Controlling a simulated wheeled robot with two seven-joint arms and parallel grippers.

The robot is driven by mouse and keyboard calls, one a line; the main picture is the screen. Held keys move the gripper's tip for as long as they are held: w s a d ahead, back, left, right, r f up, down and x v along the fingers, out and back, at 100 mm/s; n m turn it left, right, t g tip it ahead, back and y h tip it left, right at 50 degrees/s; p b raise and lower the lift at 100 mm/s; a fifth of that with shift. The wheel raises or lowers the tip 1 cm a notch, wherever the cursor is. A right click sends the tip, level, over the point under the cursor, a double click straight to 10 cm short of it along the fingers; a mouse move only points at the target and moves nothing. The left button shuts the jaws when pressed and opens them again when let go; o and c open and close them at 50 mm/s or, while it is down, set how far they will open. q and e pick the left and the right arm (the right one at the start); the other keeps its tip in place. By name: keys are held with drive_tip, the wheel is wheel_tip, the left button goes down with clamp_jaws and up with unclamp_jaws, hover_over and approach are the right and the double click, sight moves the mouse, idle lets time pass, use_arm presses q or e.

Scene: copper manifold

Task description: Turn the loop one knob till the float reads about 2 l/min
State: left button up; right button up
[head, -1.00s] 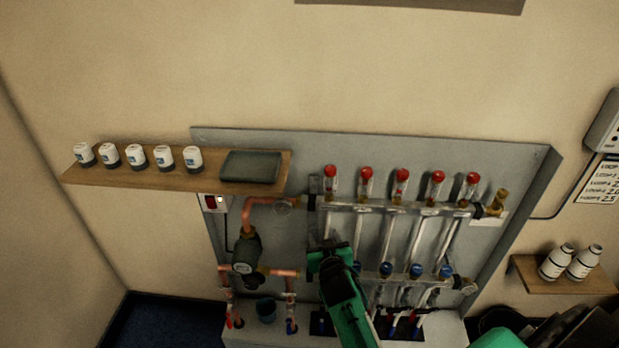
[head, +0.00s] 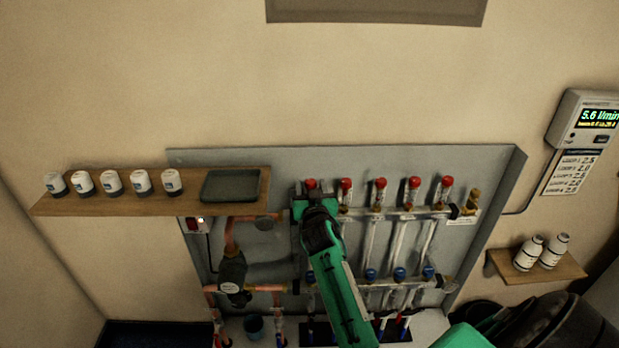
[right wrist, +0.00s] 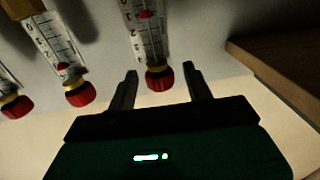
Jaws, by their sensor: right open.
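A row of flow gauges with red knobs stands along the top of the manifold (head: 395,212). The loop one knob (head: 311,184) is leftmost. My right gripper (head: 311,191) is at it, open. In the right wrist view the fingers (right wrist: 160,71) stand either side of the red knob (right wrist: 158,79), with a visible gap each side. Its clear gauge (right wrist: 147,38), with scale marks, holds a red float (right wrist: 146,14); I cannot read its value exactly. The wall display (head: 598,117) reads 5.6 l/min. My left gripper is not in view.
The neighbouring red knobs (head: 346,183) stand close to the right. A wooden shelf (head: 120,196) with several white-capped jars and a dark tray (head: 232,186) ends just left of the gripper. A low shelf (head: 537,268) holds two white bottles. A printed loop card (head: 570,171) hangs under the display.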

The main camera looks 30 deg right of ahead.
sight(306, 182)
drive_tip(key=shift+x, duration=1.7)
drive_tip(key=c, duration=1)
drive_tip(key=shift+o, duration=0.2)
drive_tip(key=shift+r+n+y+p, duration=0.15)
drive_tip(key=shift+n+y+p, duration=0.25)
drive_tip(key=shift+p, duration=0.65)
drive_tip(key=n+t+y+p, duration=0.1)
drive_tip(key=n+y+p, duration=0.1)
drive_tip(key=y+p, duration=0.1)
drive_tip(key=shift+a+t, duration=0.15)
drive_tip(key=shift+t, duration=0.15)
drive_tip(key=n+y+p, duration=0.1)
drive_tip(key=y, duration=0.2)
drive_tip(key=shift+w+a+n+p, duration=0.1)
drive_tip(key=shift+a+n+p, duration=0.05)
drive_tip(key=shift+n+p, duration=0.25)
drive_tip(key=shift+a+n+y, duration=0.15)
drive_tip(key=shift+n+y, duration=0.65)
drive_tip(key=shift+y, duration=0.5)
drive_tip(key=shift+a+n+y, duration=0.1)
drive_tip(key=shift+n+y, duration=0.2)
drive_tip(key=shift+y, duration=0.2)
